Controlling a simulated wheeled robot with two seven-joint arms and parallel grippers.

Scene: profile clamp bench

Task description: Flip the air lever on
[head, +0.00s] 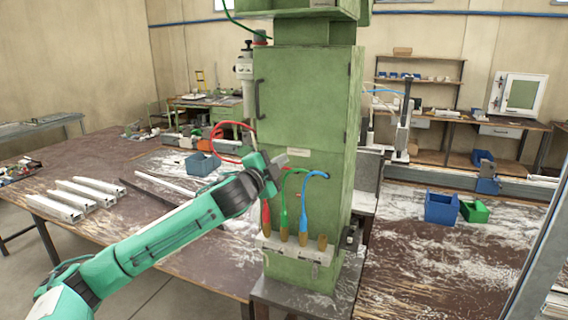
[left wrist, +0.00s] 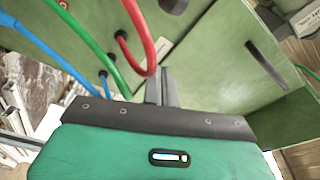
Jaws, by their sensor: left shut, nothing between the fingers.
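My left gripper (head: 279,160) is in front of the green machine cabinet (head: 300,100), near the air hoses. In the left wrist view its fingers (left wrist: 162,86) are together and empty, with the red hose (left wrist: 141,38) close beside them. A white and grey air unit (head: 244,70) with a dark top is mounted at the cabinet's left edge, above and left of my gripper. I cannot clearly make out the air lever or its position. My right gripper is not in view.
Red, green and blue hoses (head: 316,175) run from the cabinet to a pale fitting block (head: 296,248). A dark door handle (head: 259,98) stands out from the cabinet. Pale metal profiles (head: 90,193) lie on the left table. Blue and green bins (head: 441,209) stand at right.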

